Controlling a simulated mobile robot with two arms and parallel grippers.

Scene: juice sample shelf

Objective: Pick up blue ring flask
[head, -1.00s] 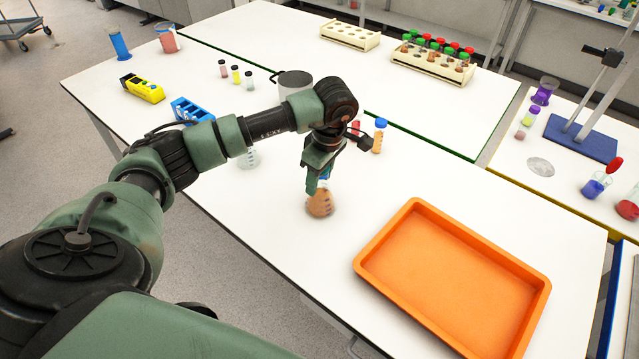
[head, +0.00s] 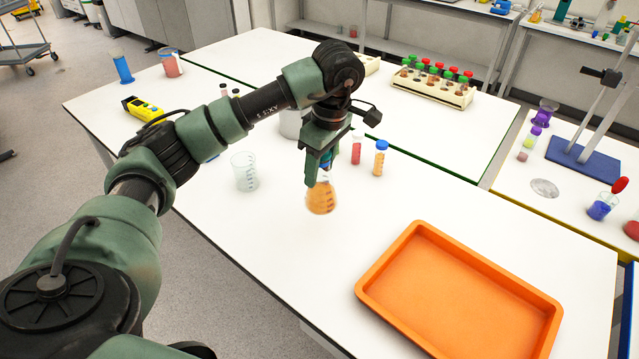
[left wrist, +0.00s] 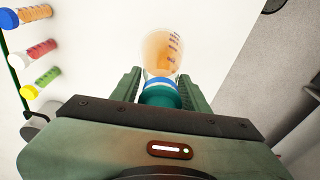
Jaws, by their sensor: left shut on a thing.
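The flask with the blue ring (head: 321,198) holds orange liquid and hangs from my left gripper (head: 319,172) over the white table. In the left wrist view the flask (left wrist: 161,50) points away from the palm, with its blue ring and teal neck between the two fingers of my left gripper (left wrist: 158,90). The fingers are shut on the neck. In the head view the fingers partly hide the neck. My right gripper is in neither view.
An orange tray (head: 460,290) lies to the right. An empty beaker (head: 244,172) stands left of the flask. A blue-capped orange vial (head: 380,158) and a red vial (head: 357,148) stand just behind it. A vial rack (head: 432,86) is farther back.

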